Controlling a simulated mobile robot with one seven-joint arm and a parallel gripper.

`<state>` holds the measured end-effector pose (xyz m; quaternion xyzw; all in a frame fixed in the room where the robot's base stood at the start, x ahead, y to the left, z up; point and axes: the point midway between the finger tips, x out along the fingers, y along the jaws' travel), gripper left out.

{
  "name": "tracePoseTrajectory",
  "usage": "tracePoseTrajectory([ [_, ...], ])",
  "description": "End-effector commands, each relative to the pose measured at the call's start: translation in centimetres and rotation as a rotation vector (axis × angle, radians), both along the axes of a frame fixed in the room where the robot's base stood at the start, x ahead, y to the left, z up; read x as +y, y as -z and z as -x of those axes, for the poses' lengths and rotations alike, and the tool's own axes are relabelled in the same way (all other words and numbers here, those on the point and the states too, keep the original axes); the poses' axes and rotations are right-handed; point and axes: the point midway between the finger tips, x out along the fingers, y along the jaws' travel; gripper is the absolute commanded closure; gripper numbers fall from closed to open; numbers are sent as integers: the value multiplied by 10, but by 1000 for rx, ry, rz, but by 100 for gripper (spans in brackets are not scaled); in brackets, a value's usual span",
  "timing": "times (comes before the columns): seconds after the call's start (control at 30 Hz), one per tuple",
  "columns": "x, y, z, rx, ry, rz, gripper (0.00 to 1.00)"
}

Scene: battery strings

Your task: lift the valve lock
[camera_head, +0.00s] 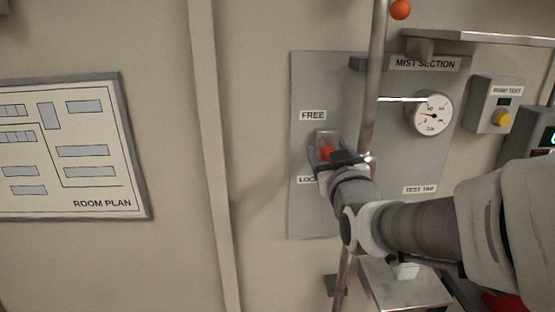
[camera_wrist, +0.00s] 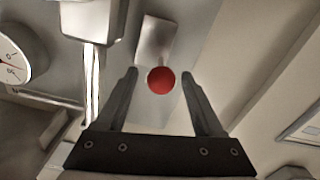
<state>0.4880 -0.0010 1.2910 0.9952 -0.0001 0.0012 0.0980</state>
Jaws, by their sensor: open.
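The valve lock shows as a red knob (camera_head: 327,153) on a small metal plate (camera_head: 326,137), between the FREE label (camera_head: 313,115) and the partly hidden LOCK label (camera_head: 306,180). In the wrist view the red knob (camera_wrist: 160,80) sits between the tips of my two dark fingers, with gaps on both sides. The metal plate (camera_wrist: 155,40) is beyond it. My gripper (camera_wrist: 160,75) is open and holds nothing. In the head view my gripper (camera_head: 338,158) is at the knob and hides part of the lock.
A vertical pipe (camera_head: 375,80) runs close to the right of the lock. The wall to the left is clear up to a vertical strip (camera_head: 210,130).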

Motion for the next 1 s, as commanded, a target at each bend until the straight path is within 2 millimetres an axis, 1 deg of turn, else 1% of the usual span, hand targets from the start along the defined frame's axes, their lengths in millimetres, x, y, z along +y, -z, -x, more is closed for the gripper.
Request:
tracePoseTrajectory([
  [0.03, 0, 0, 9, -3, 0, 0, 31],
  [0.23, 0, 0, 38, -3, 0, 0, 31],
  [0.3, 0, 4, 45, -6, 0, 0, 31],
  [0.57, 0, 4, 69, -6, 0, 0, 31],
  [0.8, 0, 3, 96, -6, 1, 0, 31],
  [1.0, 0, 1, 114, -5, 0, 0, 31],
])
